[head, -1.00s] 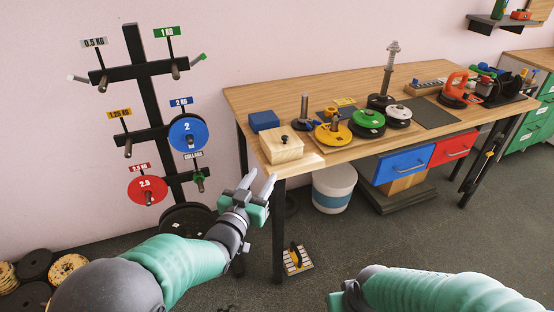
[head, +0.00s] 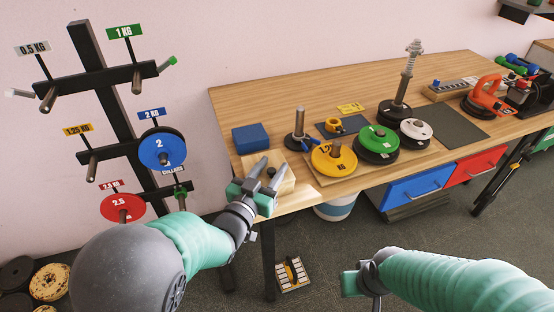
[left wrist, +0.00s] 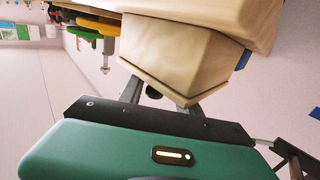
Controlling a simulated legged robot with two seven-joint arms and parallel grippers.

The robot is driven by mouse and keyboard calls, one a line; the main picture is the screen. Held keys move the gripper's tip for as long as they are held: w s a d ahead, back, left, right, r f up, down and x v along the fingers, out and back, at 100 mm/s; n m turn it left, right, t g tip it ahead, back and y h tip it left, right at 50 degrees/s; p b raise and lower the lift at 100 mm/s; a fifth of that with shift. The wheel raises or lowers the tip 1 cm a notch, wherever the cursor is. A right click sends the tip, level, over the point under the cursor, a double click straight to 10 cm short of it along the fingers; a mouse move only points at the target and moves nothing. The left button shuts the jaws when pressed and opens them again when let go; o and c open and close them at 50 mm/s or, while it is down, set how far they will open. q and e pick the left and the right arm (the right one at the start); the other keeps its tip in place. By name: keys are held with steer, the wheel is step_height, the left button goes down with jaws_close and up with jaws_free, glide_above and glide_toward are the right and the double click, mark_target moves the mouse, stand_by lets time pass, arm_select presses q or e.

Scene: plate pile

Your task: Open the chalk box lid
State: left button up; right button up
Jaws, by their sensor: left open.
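The chalk box (head: 288,184) is a pale wooden box at the table's front left corner. It also fills the upper middle of the left wrist view (left wrist: 170,50), with a lid seam and a dark knob (left wrist: 153,92) showing there. Its lid looks shut. My left gripper (head: 270,168) is open and empty, its fingers in front of the box and partly hiding it. In the left wrist view the fingers (left wrist: 163,100) lie on either side of the knob; contact is unclear. My right gripper (head: 356,282) is low at the front, its jaws unclear.
A blue block (head: 250,138) sits behind the box. To its right are a peg stand (head: 298,138), yellow plate (head: 333,160), green plate (head: 377,142) and white plate (head: 416,130). A weight rack (head: 105,80) stands left of the wooden table (head: 275,95).

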arm_select(q)
steer(key=shift+s+d+r, duration=0.4)
steer(key=shift+s+r, duration=0.15)
steer(key=shift+s, duration=0.2)
steer(key=shift+w+a+f, duration=0.3)
steer(key=shift+a, duration=0.25)
steer(key=c, duration=0.7)
jaws_close()
steer(key=shift+s+d+r, duration=0.1)
steer(key=shift+d, duration=0.1)
